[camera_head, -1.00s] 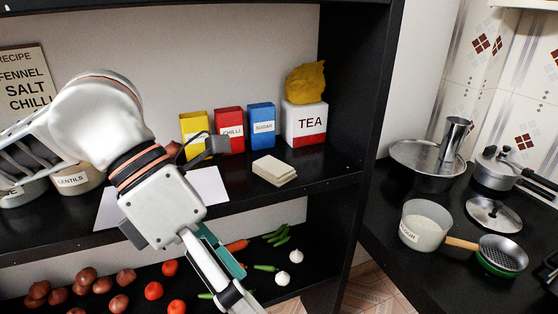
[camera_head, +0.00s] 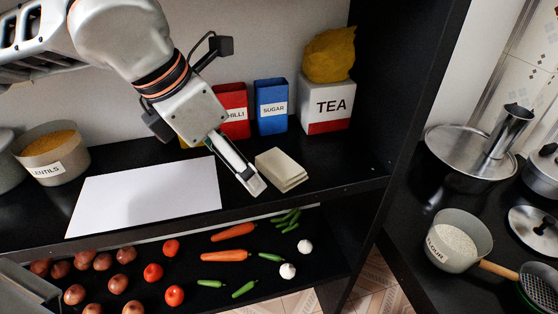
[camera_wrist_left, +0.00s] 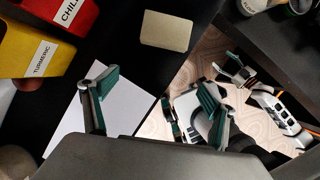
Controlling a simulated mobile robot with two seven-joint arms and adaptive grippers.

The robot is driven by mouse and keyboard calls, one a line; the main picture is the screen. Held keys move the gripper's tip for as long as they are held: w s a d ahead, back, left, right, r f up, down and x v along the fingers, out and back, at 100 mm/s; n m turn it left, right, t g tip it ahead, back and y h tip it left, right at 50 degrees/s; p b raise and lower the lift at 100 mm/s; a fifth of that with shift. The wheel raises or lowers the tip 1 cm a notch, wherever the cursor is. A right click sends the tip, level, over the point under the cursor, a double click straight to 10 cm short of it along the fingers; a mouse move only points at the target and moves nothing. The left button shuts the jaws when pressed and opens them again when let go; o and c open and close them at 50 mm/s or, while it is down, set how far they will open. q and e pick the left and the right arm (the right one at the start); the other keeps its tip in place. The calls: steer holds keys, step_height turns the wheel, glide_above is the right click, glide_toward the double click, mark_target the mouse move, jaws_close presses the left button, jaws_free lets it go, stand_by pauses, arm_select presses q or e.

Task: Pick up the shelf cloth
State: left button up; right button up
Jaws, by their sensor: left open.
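The shelf cloth (camera_head: 281,169) is a cream, flat folded stack on the upper black shelf, in front of the sugar and tea boxes. In the left wrist view the cloth (camera_wrist_left: 166,31) lies beyond the fingers, flat and clear of them. My left gripper (camera_head: 252,185) is just left of the cloth's near corner in the head view, pointing down. In the left wrist view the left gripper (camera_wrist_left: 155,95) has its fingers wide apart with nothing between them. Part of what looks like my right gripper (camera_wrist_left: 235,70) shows low over the floor; its jaw state is unclear.
A white sheet (camera_head: 150,197) lies left of the cloth. Behind stand a red chilli box (camera_head: 235,110), a blue sugar box (camera_head: 271,106) and a tea box (camera_head: 326,108) with a yellow bundle (camera_head: 330,53) on top. A shelf side panel (camera_head: 415,100) stands at right.

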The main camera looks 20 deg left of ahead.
arm_select(q)
glide_above(282, 162)
steer(key=s+a, duration=0.1)
steer(key=s, duration=0.1)
steer(key=shift+a+f+p, duration=0.15)
steer(key=shift+f+p, duration=0.05)
steer(key=shift+p, duration=0.15)
steer(key=shift+x, duration=2.55)
steer(key=c, duration=1.3)
steer(key=shift+o, duration=0.2)
steer(key=shift+r, duration=0.1)
